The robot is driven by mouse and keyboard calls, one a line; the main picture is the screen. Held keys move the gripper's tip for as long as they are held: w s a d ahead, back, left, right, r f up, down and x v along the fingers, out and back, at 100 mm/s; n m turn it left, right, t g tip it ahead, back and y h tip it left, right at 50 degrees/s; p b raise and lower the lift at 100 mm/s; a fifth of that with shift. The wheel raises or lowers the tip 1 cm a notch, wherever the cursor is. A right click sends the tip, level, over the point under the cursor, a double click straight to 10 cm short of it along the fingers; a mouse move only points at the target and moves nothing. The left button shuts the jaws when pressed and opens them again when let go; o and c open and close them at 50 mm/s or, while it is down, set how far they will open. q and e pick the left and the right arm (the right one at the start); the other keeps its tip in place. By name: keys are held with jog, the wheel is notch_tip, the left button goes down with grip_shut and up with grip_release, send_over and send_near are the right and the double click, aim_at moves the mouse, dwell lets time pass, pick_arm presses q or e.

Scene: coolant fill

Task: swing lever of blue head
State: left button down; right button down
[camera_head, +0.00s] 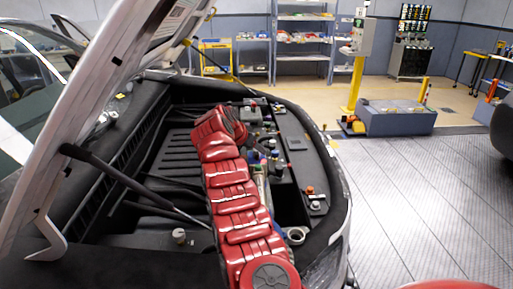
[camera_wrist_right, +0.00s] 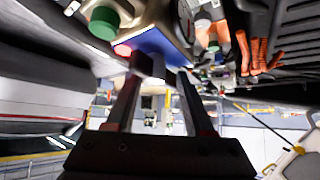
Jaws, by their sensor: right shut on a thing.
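In the right wrist view the blue head (camera_wrist_right: 166,46) is just beyond my right gripper (camera_wrist_right: 164,72), whose two dark fingers reach up to its near edge. The fingers are shut on a thin part at the blue head, which I take to be its lever. The lever itself is hard to make out, and its angle cannot be told. In the head view my red right arm reaches down into the open engine bay and hides the gripper's jaws. A small blue part (camera_head: 275,155) shows just right of the arm. My left gripper is not in view.
A green cap (camera_wrist_right: 103,23) and orange cables (camera_wrist_right: 257,55) flank the blue head. The raised hood (camera_head: 120,70) and its strut (camera_head: 130,182) stand left of my arm. An open round neck (camera_head: 296,235) lies near the bay's front edge. The floor (camera_head: 420,190) on the right is clear.

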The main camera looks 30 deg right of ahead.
jog(key=shift+w+a+f, duration=0.1)
jog(key=shift+w+a, duration=0.05)
jog(key=shift+a, duration=0.15)
jog(key=c, duration=0.6)
grip_release()
jog(key=o, duration=0.4)
jog(key=shift+w+a+f, duration=0.1)
jog(key=shift+w+f, duration=0.05)
jog(key=shift+w, duration=0.05)
jog(key=shift+s, duration=0.1)
jog(key=shift+d, duration=0.2)
jog(key=shift+s+a+r, duration=0.1)
jog(key=shift+a+r, duration=0.05)
jog(key=shift+r, duration=0.1)
jog(key=b+v, duration=0.3)
jog(key=v, duration=1.4)
jog(key=shift+f, duration=0.1)
